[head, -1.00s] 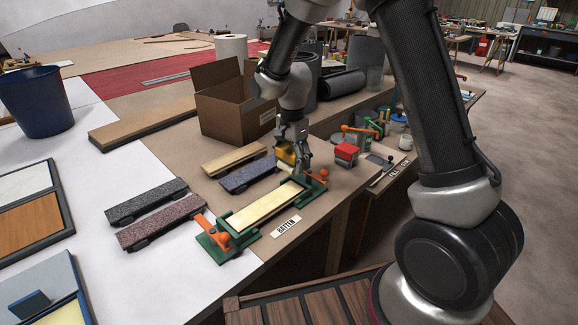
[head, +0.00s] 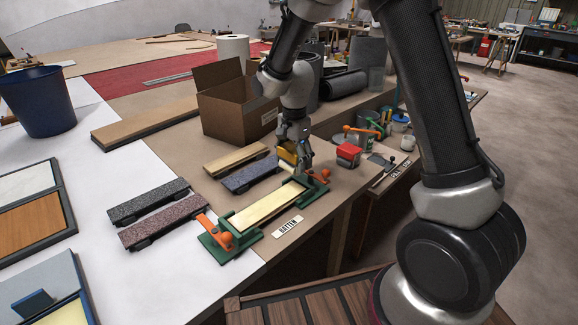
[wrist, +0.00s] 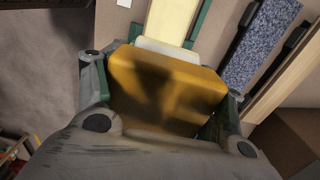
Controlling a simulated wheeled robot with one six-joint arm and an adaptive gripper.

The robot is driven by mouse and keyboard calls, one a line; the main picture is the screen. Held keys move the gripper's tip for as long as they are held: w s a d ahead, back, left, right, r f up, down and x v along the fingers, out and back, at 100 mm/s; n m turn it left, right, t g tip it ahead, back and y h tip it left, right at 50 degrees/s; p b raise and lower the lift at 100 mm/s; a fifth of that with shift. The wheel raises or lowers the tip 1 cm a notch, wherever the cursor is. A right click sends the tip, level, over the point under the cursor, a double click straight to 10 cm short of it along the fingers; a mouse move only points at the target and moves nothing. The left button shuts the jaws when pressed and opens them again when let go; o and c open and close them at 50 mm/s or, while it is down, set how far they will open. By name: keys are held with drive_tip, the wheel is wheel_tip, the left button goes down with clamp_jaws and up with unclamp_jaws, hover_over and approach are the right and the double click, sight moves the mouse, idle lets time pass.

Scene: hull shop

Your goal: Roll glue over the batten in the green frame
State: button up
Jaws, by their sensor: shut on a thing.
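The pale batten (head: 265,207) lies in the green frame (head: 213,245), which has orange clamp handles at its ends. It also shows in the wrist view (wrist: 172,20). My gripper (head: 291,155) is shut on a yellow-handled roller (wrist: 165,90) at the far right end of the batten. The roller's pale end (wrist: 167,48) is over the near end of the batten in the wrist view. I cannot tell whether it touches the wood. A "BATTEN" label (head: 288,227) lies in front of the frame.
Two dark speckled strips (head: 150,201) lie left of the frame. A blue-grey speckled strip (head: 247,175) and a light wooden strip (head: 235,158) lie just behind it. A red block (head: 348,153) and a cardboard box (head: 235,110) stand nearby.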

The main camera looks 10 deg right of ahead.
drive_tip(key=s+a, duration=0.5)
drive_tip(key=a, duration=0.4)
drive_tip(key=s+a, duration=0.5)
drive_tip(key=a, duration=0.3)
drive_tip(key=shift+a, duration=0.35)
drive_tip(key=shift+d, duration=0.1)
